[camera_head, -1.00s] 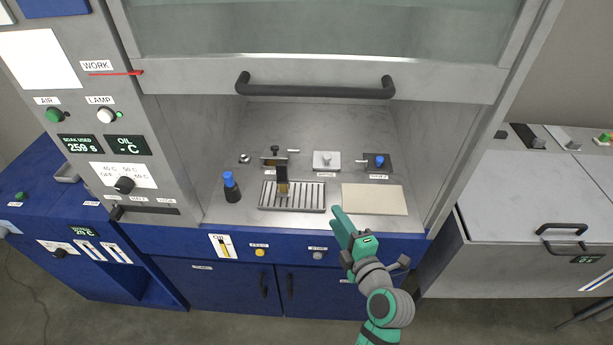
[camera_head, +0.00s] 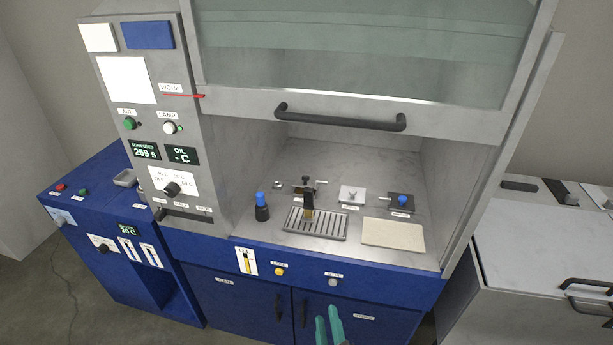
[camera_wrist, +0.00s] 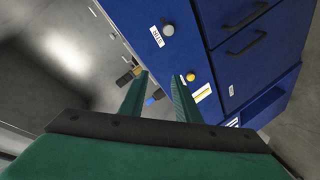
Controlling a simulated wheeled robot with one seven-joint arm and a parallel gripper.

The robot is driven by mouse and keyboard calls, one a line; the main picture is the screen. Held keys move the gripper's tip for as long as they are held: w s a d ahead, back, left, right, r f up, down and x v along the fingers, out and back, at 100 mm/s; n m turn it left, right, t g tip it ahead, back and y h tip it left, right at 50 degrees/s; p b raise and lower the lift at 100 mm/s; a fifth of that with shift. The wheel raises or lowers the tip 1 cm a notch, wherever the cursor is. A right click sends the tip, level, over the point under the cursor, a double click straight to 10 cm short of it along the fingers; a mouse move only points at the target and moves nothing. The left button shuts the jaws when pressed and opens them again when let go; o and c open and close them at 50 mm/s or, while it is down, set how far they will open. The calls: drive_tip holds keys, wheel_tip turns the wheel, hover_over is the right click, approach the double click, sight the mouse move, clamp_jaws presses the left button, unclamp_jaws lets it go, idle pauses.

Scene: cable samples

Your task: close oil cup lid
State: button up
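I cannot tell which item is the oil cup or make out its lid. Small fittings stand at the back of the hood floor: a dark one (camera_head: 303,187), a pale square block with a knob (camera_head: 351,195) and a dark block with a blue knob (camera_head: 401,203). A dark bottle with a blue cap (camera_head: 262,207) stands at the left. My gripper (camera_head: 328,312) is below and in front of the hood's front edge, apart from these items. In the wrist view its green fingers (camera_wrist: 160,84) are spread, with nothing held between them.
A slotted tray (camera_head: 297,226) with an upright dark and yellowish piece (camera_head: 308,207) and a beige plate (camera_head: 393,234) lie at the front of the hood floor. The raised sash has a black handle (camera_head: 340,119). A blue cabinet (camera_head: 250,290) is below.

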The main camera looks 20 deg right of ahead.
drive_tip(key=s+a+f+m, duration=0.5)
drive_tip(key=s+a, duration=0.6)
drive_tip(key=shift+s+a+g, duration=0.15)
drive_tip(key=shift+a+g, duration=0.2)
drive_tip(key=shift+g, duration=0.05)
drive_tip(key=shift+o, duration=0.3)
drive_tip(key=s+a+r+m+y, duration=0.1)
drive_tip(key=s+a, duration=0.2)
drive_tip(key=s, duration=0.5)
drive_tip(key=shift+a+r+m, duration=0.2)
drive_tip(key=shift+a+m, duration=0.1)
drive_tip(key=shift+a, duration=0.1)
drive_tip(key=s+a+r+t+y, duration=0.1)
drive_tip(key=s+a+r+y, duration=0.1)
drive_tip(key=s+r, duration=0.2)
drive_tip(key=s, duration=0.2)
drive_tip(key=shift+s+a+y, duration=0.25)
drive_tip(key=shift+s+y, duration=0.05)
drive_tip(key=shift+y, duration=0.1)
